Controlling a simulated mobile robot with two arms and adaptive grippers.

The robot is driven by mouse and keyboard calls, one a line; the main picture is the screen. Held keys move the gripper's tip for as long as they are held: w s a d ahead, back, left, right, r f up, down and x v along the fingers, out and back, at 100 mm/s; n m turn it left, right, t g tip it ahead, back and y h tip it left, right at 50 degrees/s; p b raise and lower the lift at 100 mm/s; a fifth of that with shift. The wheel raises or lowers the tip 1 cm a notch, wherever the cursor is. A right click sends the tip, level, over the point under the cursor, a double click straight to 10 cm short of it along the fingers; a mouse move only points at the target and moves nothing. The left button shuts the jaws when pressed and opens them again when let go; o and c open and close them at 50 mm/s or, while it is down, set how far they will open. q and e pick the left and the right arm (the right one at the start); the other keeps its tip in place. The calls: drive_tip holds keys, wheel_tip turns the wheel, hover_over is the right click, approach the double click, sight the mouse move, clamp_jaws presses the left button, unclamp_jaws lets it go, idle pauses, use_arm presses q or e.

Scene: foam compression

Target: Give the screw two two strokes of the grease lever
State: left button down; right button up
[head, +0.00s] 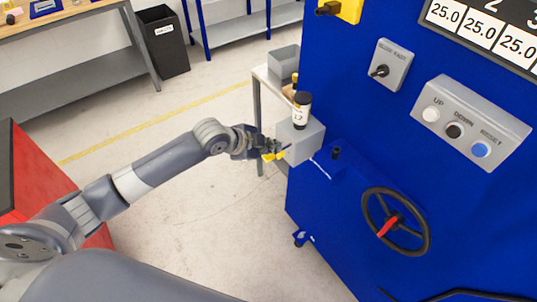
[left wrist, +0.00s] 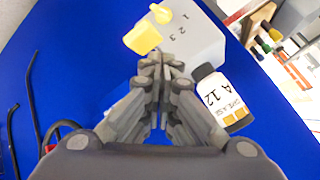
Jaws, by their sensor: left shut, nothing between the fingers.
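A grey box (head: 303,143) with yellow parts (head: 273,156) on its left side is mounted on the blue machine. In the left wrist view, the box (left wrist: 200,42) bears the numbers 1, 2 and 3. A larger yellow piece, perhaps the lever's handle (left wrist: 143,36), sticks out beside them, with a smaller yellow piece (left wrist: 161,13) beyond it. My left gripper (head: 268,148) is shut and empty beside the box. In the wrist view its fingertips (left wrist: 164,63) are close to the larger yellow piece; I cannot tell whether they touch. My right gripper is out of view.
A bottle (head: 302,108) stands on the box; its label reads A 12 in the wrist view (left wrist: 222,96). The blue machine (head: 345,75) carries a handwheel (head: 396,221) and a button panel (head: 470,122). A small table with a grey bin (head: 284,62) stands behind.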

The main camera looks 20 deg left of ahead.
sight(273, 155)
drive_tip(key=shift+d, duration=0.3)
use_arm(q)
drive_tip(key=shift+f, duration=0.45)
drive_tip(key=shift+f, duration=0.35)
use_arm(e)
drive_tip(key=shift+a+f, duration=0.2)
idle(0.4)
use_arm(q)
drive_tip(key=shift+f+b, duration=0.75)
drive_tip(key=shift+f, duration=0.25)
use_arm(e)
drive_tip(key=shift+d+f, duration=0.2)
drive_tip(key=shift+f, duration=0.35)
use_arm(q)
drive_tip(key=shift+r, duration=0.15)
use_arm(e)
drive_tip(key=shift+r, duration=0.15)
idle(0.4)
use_arm(q)
wheel_tip(273, 155, up, 3)
drive_tip(key=p, duration=0.3)
drive_tip(key=shift+r+p, duration=0.15)
drive_tip(key=shift+p, duration=0.2)
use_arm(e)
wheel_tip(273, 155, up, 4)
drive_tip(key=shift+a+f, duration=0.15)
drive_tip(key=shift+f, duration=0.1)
